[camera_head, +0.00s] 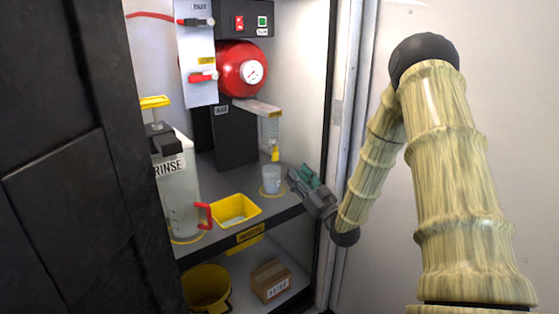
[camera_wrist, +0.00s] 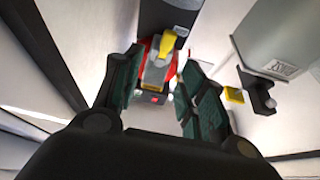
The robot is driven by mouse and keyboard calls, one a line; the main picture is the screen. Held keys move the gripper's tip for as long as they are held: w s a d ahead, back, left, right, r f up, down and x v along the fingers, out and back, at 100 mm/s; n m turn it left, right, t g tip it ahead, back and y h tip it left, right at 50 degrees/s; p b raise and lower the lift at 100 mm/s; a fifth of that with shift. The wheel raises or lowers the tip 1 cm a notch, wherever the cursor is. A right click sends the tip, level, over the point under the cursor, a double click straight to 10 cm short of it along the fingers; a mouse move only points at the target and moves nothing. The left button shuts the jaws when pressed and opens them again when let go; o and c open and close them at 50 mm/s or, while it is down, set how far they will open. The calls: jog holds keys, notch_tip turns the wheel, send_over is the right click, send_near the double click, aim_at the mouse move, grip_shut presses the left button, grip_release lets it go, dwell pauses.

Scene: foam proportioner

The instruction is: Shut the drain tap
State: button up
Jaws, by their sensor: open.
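A small tap with a yellow handle (camera_head: 274,155), which looks like the drain tap, hangs below a clear tube (camera_head: 271,128) inside the cabinet. A clear cup (camera_head: 271,180) stands on the shelf beneath it. My gripper (camera_head: 303,178) is open and empty, to the right of the cup and a little lower than the tap, apart from both. In the wrist view a yellow handle (camera_wrist: 168,42) shows beyond and between the two open fingers (camera_wrist: 163,60). Whether the tap is open is too small to tell.
A red tank (camera_head: 241,68) and a panel with two levers (camera_head: 197,60) are above. A dark door (camera_head: 70,160) bounds the left; a pale door frame (camera_head: 343,120) the right.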

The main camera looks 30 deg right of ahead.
aim_at(277, 153)
jog(key=x, duration=0.3)
jog(key=b+x, duration=0.1)
jog(key=x, duration=0.3)
jog(key=a+x, duration=0.1)
jog(key=x, duration=0.2)
jog(key=shift+w+b, duration=0.3)
jog(key=shift+b, duration=0.05)
